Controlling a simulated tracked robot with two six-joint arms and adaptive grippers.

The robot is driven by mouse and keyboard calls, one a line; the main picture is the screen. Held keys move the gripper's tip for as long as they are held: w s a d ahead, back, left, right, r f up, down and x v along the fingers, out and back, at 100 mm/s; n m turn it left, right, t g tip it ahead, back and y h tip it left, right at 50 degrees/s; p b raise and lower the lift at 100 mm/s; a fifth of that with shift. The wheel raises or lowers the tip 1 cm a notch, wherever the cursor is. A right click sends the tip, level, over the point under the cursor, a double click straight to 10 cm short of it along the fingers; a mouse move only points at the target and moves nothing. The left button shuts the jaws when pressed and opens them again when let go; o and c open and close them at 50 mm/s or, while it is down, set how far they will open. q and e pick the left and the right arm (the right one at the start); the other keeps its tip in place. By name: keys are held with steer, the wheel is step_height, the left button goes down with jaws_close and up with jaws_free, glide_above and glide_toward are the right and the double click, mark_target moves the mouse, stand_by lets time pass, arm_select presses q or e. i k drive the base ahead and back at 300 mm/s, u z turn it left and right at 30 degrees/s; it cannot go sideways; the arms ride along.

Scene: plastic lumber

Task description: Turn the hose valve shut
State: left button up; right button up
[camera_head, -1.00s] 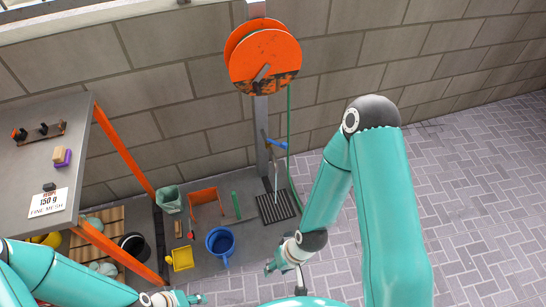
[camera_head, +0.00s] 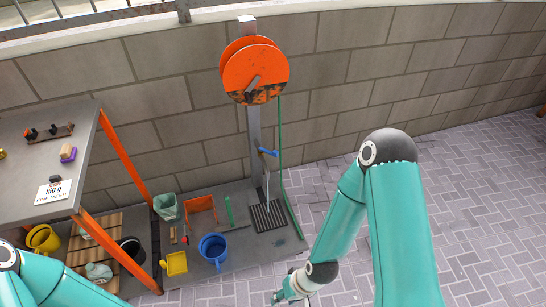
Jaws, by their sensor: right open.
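The hose valve has a blue handle (camera_head: 268,152) on the grey post (camera_head: 255,135) below the orange hose reel (camera_head: 255,72). A pale spout or pipe hangs under it over a dark drain grate (camera_head: 267,216). A green hose (camera_head: 281,150) runs down from the reel to the ground beside the post. My right gripper (camera_head: 275,299) is at the bottom edge, well below and apart from the valve, partly cut off by the frame; it is open and nothing shows in it. My left arm shows at the lower left, but its gripper is outside the view.
A grey table (camera_head: 75,150) with orange legs is at left. Paving on the right is clear.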

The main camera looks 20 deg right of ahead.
mark_target(275, 154)
steer(key=z, duration=0.05)
steer(key=i, duration=0.9)
steer(key=u, duration=0.05)
